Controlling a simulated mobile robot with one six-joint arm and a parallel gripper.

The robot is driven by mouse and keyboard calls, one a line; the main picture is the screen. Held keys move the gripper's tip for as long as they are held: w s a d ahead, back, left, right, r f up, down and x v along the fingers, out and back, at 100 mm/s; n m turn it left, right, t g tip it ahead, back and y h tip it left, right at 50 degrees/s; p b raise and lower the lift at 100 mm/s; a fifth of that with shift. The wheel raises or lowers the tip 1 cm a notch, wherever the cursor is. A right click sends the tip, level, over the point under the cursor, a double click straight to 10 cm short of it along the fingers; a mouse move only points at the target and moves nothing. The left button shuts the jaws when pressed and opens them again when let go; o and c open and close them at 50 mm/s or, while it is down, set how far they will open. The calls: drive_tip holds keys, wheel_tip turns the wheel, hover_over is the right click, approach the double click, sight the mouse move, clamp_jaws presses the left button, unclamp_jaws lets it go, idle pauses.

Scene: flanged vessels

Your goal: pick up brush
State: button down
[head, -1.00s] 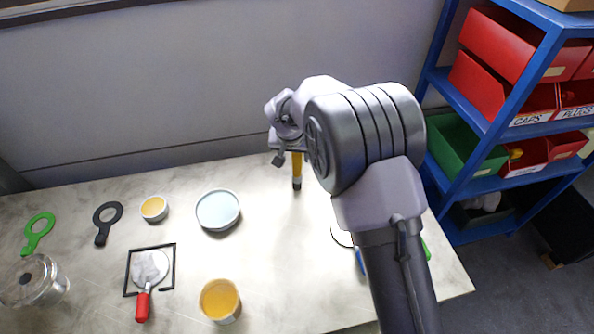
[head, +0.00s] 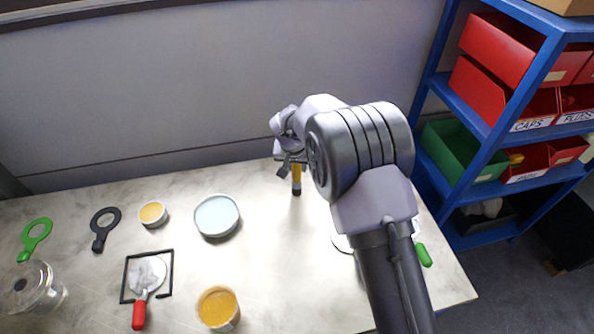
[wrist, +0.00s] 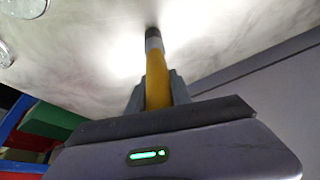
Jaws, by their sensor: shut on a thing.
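The brush has a yellow handle (wrist: 157,80) with a grey band and a dark tip. In the wrist view it runs up from between the fingers of my gripper (wrist: 160,90). In the head view the brush (head: 297,178) hangs upright below my gripper (head: 291,165), near the back edge of the table. My gripper is shut on the yellow handle. The upper part of the brush is hidden by my gripper and arm. I cannot tell clearly whether the dark tip touches the tabletop.
A blue-grey dish (head: 217,216), an orange-filled cup (head: 218,308) and a red-handled tool (head: 140,312) in a black frame stand to the left. A green-handled thing (head: 423,255) lies partly behind my arm. A blue shelf (head: 474,175) with bins stands right. The wall is close behind.

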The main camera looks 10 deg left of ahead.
wheel_tip(320, 180, up, 4)
drive_tip(key=shift+p, duration=0.55)
drive_tip(key=s+a, duration=0.2)
drive_tip(key=s, duration=0.5)
drive_tip(key=s+a+r+b, duration=0.1)
drive_tip(key=s+a, duration=0.2)
drive_tip(key=s, duration=0.5)
